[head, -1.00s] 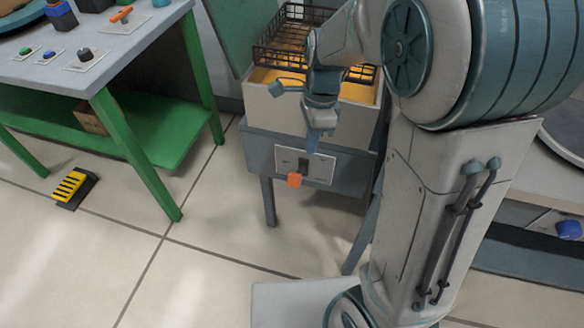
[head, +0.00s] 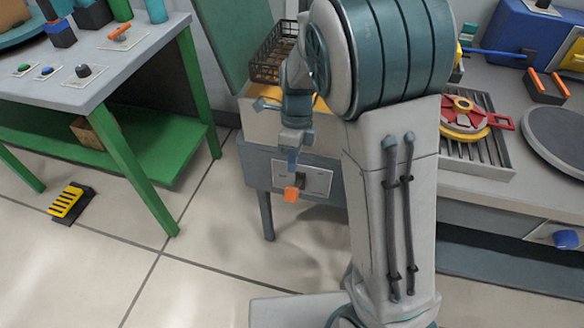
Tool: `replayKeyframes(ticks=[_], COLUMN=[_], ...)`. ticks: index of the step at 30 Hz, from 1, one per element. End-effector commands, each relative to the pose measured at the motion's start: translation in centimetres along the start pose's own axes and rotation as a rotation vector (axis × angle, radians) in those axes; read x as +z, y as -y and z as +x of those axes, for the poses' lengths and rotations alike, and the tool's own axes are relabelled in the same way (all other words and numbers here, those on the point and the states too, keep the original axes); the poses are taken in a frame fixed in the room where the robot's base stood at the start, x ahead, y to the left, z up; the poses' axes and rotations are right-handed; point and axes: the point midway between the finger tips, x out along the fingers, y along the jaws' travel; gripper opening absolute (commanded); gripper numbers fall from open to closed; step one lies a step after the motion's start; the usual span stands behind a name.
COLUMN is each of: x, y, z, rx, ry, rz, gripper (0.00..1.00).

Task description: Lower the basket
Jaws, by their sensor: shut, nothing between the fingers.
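The dark wire basket (head: 270,58) sits over the top of a cream box with a yellow-orange inside, and my arm hides its right part. On the box's grey front is a pale plate (head: 319,181) with a dark switch and an orange-tipped lever (head: 291,195). The lever's orange end points down and outward. My gripper (head: 293,166) is shut and empty, pointing down in front of the plate, just above the orange tip. I cannot tell whether it touches the lever.
A green-legged table (head: 119,68) with buttons stands at left, a yellow pedal (head: 67,202) on the floor below it. On the right counter are a red-and-yellow wheel (head: 465,112) on a grate and a blue box (head: 530,35). Floor in front is clear.

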Motion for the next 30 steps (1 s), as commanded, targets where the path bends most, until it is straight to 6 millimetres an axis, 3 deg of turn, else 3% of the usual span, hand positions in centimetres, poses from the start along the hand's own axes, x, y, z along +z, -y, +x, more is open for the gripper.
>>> replayKeyframes(ticks=[6, 15, 21, 30], x=[0.0, -0.1, -0.1, 0.0], y=[0.0, 0.1, 0.0, 0.0], z=[5.2, 10.5, 11.7, 11.8], rx=[0.005, 0.001, 0.0, -0.001], ry=[-0.003, -0.003, -0.001, -0.001], rz=[0.001, 0.001, 0.0, 0.0], gripper=[0.0, 0.0, 0.0, 0.0])
